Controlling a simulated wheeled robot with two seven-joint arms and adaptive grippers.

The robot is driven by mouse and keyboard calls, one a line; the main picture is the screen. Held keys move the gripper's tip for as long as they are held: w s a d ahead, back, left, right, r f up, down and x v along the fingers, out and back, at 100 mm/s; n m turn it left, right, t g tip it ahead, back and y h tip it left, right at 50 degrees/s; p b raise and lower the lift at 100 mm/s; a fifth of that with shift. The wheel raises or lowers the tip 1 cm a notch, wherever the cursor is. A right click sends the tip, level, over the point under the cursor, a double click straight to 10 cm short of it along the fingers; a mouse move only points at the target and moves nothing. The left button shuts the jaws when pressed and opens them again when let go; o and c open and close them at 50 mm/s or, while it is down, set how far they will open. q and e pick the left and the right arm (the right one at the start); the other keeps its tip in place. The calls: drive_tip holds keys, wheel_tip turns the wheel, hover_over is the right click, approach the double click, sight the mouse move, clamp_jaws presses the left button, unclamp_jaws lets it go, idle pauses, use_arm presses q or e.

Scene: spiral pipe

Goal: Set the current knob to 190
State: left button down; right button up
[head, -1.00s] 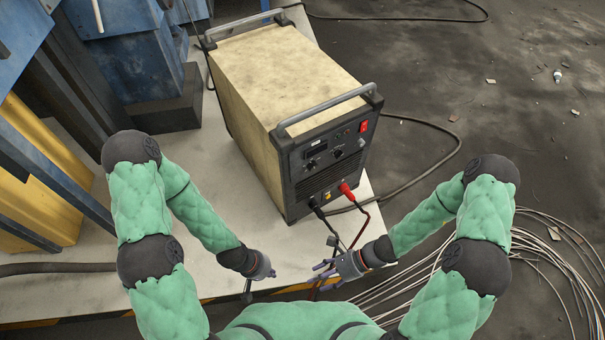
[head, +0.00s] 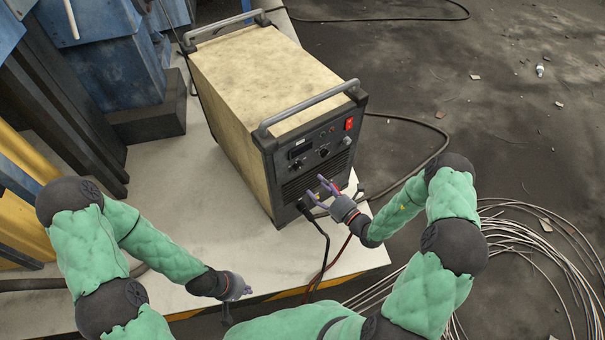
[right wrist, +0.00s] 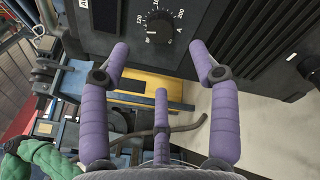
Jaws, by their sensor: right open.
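A black dial knob (right wrist: 160,27) with a ring of numbers and an "A" sits on the dark panel at the top of the right wrist view. A small pale mark shows at its lower left; its exact setting is not clear. The panel is the front of a beige welding machine (head: 262,72). My right gripper (head: 327,189) is in front of the panel, below the knobs. In the right wrist view its purple fingers (right wrist: 157,62) are spread and empty, with the knob beyond and between the two upper tips. My left gripper (head: 238,290) hangs low over the platform's front edge, away from the machine; its finger opening is unclear.
A red switch (head: 348,124) and other small knobs are on the panel. A black cable (head: 322,232) runs down from the machine's lower front, close to my right gripper. The pale platform (head: 180,220) is clear left of the machine. Loose wires (head: 520,240) lie at right.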

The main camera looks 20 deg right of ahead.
sight(301, 170)
drive_tip(key=b+x, duration=0.2)
drive_tip(key=x, duration=0.6)
drive_tip(key=shift+a+f, duration=0.1)
drive_tip(key=shift+c, duration=0.3)
drive_tip(key=c, duration=1.1)
